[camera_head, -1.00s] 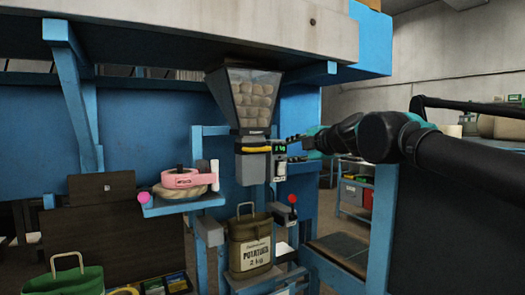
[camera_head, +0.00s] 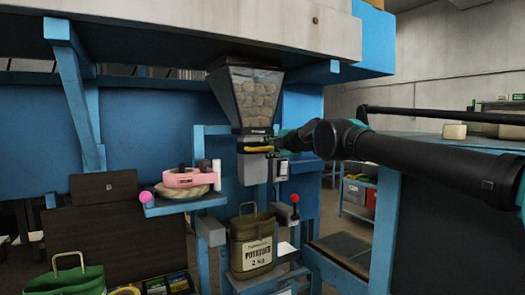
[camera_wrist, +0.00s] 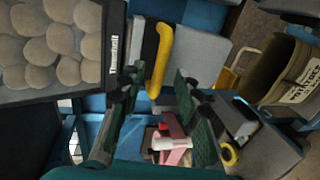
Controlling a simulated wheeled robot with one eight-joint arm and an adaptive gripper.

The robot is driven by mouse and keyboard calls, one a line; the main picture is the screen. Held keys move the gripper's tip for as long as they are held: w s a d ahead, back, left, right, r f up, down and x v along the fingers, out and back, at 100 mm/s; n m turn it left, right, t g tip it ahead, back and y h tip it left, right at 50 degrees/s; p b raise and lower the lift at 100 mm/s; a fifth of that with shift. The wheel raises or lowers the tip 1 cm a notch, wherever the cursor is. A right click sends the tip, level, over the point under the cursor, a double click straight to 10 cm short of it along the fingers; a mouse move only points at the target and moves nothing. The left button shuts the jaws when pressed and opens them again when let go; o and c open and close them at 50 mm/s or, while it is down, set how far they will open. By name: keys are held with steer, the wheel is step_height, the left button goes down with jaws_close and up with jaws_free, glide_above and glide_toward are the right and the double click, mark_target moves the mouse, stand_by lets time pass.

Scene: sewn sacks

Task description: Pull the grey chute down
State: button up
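The grey chute (camera_head: 252,171) hangs under a clear-fronted hopper (camera_head: 252,96) full of potatoes. A yellow handle (camera_head: 258,149) runs across the chute's upper front. In the wrist view the chute (camera_wrist: 198,62) and its yellow handle (camera_wrist: 158,62) lie ahead of my fingers. My gripper (camera_wrist: 157,100) is open, with the lower end of the handle in line with the gap between the fingertips. I cannot tell whether a finger touches it. In the head view my gripper (camera_head: 278,145) is at the handle's right end. An olive potato sack (camera_head: 251,242) stands open below the chute.
A pink ring-shaped object (camera_head: 187,178) sits on a blue shelf left of the chute. A red-knobbed lever (camera_head: 294,198) stands at lower right. A green sack (camera_head: 69,280) is at the front left. Blue frame posts flank the chute.

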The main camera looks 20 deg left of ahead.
mark_target(264, 149)
steer(key=shift+x, duration=2.15)
jaws_close()
